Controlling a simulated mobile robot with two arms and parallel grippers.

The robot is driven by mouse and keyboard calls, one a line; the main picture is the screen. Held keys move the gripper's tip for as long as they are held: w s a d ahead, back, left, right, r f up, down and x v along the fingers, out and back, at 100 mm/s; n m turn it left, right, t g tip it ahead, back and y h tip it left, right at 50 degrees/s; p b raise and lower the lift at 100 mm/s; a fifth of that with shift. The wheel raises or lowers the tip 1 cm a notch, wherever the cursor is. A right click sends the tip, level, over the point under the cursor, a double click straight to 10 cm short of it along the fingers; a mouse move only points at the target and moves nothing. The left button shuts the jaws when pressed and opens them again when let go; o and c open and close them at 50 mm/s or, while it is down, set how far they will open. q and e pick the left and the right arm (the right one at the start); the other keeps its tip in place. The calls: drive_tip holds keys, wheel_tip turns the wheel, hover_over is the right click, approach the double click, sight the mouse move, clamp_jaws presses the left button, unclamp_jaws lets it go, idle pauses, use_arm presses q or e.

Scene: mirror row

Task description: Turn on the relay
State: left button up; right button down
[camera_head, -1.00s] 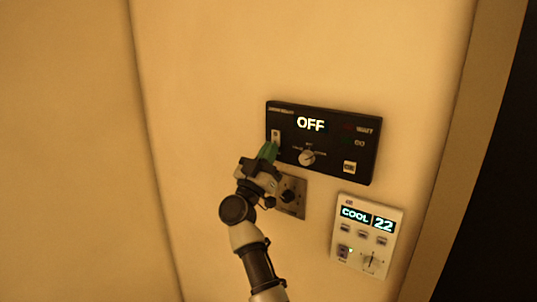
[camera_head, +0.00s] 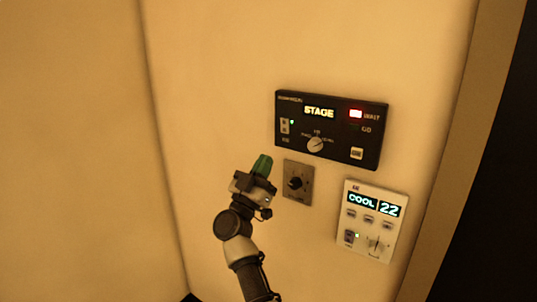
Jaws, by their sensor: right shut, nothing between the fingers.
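The relay looks to be the black wall panel (camera_head: 345,108), whose display (camera_head: 319,113) reads "STAGE". My right gripper (camera_head: 262,163), with green fingertips, is shut and empty, below and left of the panel, apart from the switch. My left gripper is not in view.
A grey plate with a black knob (camera_head: 296,183) is just right of my gripper. A white thermostat (camera_head: 371,253) reading "COOL 22" is lower right. A wall corner runs down the left; a dark opening lies at the far right. The wall left of the panel is clear.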

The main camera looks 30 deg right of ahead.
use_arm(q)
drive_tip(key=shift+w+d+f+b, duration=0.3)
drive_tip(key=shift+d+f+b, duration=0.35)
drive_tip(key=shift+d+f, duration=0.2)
use_arm(e)
drive_tip(key=v, duration=0.5)
drive_tip(key=shift+d+f, duration=0.1)
drive_tip(key=shift+f, duration=0.3)
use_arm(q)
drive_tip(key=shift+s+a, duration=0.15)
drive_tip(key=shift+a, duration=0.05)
